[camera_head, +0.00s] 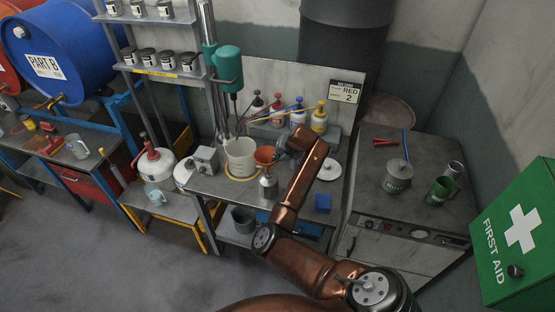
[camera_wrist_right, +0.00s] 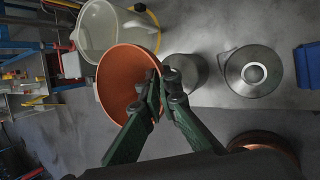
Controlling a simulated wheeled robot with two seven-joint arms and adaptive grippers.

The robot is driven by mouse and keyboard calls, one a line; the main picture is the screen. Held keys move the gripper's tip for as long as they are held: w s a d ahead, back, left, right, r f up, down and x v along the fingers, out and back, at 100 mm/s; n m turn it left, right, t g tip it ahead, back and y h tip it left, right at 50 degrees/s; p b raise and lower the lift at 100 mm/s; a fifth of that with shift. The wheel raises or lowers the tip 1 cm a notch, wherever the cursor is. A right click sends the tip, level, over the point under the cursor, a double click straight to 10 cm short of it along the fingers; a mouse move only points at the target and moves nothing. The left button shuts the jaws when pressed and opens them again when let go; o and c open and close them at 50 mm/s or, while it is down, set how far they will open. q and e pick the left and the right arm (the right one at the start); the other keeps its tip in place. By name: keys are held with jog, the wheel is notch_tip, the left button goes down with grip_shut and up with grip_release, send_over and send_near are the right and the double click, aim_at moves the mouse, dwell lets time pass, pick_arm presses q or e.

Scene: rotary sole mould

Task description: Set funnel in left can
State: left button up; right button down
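The orange funnel (camera_head: 265,155) is by the workbench's front, just right of the white bucket. In the wrist view the funnel (camera_wrist_right: 118,84) shows its wide mouth. My right gripper (camera_head: 283,148) is at its right rim. In the wrist view the fingers of my right gripper (camera_wrist_right: 162,84) are closed on that rim. A grey metal can (camera_head: 268,186) stands below the funnel; whether the spout is in it is hidden. In the wrist view one can (camera_wrist_right: 187,70) is partly behind the gripper, and another can (camera_wrist_right: 252,72) stands right of it. My left gripper is not in view.
The white bucket (camera_head: 240,157) stands close left of the funnel. A blue box (camera_head: 322,203) lies on the right. Several coloured bottles (camera_head: 298,112) stand behind on a shelf. A cabinet with a pot (camera_head: 397,177) and green mug (camera_head: 441,190) is farther right.

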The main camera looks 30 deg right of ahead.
jog(key=shift+d, duration=0.1)
pick_arm(q)
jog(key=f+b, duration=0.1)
jog(key=b, duration=0.1)
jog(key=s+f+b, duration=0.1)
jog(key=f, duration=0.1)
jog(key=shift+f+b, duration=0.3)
jog(key=shift+b, duration=0.05)
pick_arm(e)
notch_tip(320, 180, down, 5)
jog(key=shift+s+r, duration=0.15)
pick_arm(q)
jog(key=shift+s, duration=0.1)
pick_arm(e)
jog(key=c, duration=2.6)
grip_release()
jog(key=o, duration=0.5)
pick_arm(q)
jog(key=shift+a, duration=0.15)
